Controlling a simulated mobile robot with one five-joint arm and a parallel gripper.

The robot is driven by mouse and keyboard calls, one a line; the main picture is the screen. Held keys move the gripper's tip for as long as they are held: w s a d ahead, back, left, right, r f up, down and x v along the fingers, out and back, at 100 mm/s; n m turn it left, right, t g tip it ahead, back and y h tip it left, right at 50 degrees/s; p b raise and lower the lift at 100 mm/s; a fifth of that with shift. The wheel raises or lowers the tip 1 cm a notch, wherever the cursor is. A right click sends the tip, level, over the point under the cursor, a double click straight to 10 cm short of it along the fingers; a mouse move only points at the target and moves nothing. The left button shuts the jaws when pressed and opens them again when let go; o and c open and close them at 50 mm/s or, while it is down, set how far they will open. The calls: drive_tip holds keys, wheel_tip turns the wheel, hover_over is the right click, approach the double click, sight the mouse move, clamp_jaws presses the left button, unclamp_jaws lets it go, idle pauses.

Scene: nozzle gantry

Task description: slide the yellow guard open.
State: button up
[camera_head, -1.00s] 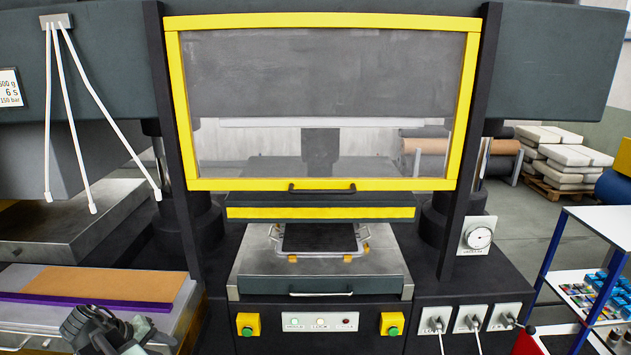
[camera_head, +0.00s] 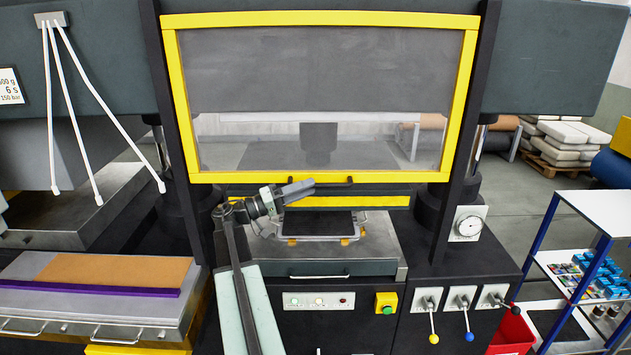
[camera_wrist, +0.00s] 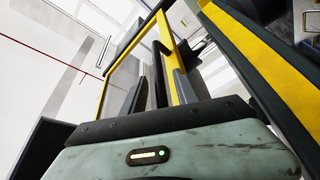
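The yellow guard (camera_head: 405,178) is a yellow frame around a clear panel, standing upright across the front of the press. Its lower bar sits above the press opening.
A press bed with a framed plate (camera_head: 320,222) lies below the guard. Dark upright posts flank the guard. A panel with levers (camera_head: 464,300) and a gauge (camera_head: 468,224) are at right. A bench with a brown mat (camera_head: 115,269) is at left, a shelf rack (camera_head: 585,210) far right.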

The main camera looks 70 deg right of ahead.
drive_tip(key=shift+x, duration=1.5)
drive_tip(key=shift+c, duration=0.4)
clamp_jaws()
